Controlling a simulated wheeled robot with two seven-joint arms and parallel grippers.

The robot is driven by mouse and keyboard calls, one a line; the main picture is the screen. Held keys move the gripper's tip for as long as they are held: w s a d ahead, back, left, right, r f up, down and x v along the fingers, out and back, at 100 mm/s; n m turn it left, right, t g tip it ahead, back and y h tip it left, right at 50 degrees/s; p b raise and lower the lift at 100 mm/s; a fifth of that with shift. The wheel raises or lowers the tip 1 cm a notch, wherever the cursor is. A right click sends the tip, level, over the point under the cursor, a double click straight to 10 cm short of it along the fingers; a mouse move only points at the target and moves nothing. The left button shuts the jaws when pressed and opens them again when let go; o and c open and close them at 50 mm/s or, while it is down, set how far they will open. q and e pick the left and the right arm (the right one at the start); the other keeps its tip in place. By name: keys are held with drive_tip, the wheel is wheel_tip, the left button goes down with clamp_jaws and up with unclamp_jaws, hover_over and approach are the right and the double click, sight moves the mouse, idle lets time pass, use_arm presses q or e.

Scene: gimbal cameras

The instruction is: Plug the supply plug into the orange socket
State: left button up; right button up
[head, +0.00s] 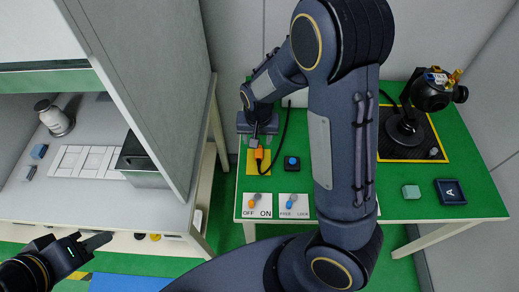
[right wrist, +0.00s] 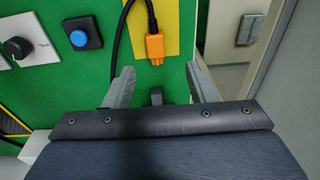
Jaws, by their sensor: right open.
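An orange plug (head: 259,154) with a black cable lies on a yellow pad (head: 252,170) on the green table. The right wrist view shows the plug (right wrist: 155,47) ahead of my right gripper (right wrist: 159,72), prongs towards it. My right gripper is open and empty, with the plug beyond its fingertips. In the head view this gripper (head: 257,130) is above the pad's far end. A small orange-yellow part (head: 456,76) on the gimbal camera (head: 432,95) may be the orange socket; it is too small to tell. My left gripper (head: 98,242) is at lower left, apart from everything; its opening is unclear.
A blue button (head: 292,162) and two switch plates (head: 257,205) (head: 292,205) are near the plug. A teal cube (head: 411,192) and a dark "A" block (head: 450,192) lie at the table's right. A tall grey cabinet (head: 165,90) stands left of the table.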

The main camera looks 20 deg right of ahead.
sight(259, 154)
drive_tip(key=shift+w+f, duration=0.25)
drive_tip(key=shift+f, duration=0.05)
drive_tip(key=shift+a+f, duration=0.1)
drive_tip(key=shift+f, duration=0.25)
drive_tip(key=f, duration=0.2)
drive_tip(key=f+p, duration=0.1)
drive_tip(key=f, duration=0.3)
drive_tip(key=shift+s+d+f, duration=0.15)
drive_tip(key=shift+s+d, duration=0.05)
drive_tip(key=shift+d, duration=0.15)
drive_tip(key=shift+w+f, duration=0.1)
drive_tip(key=shift+f, duration=0.35)
drive_tip(key=c, duration=1.1)
drive_tip(key=shift+r, duration=0.15)
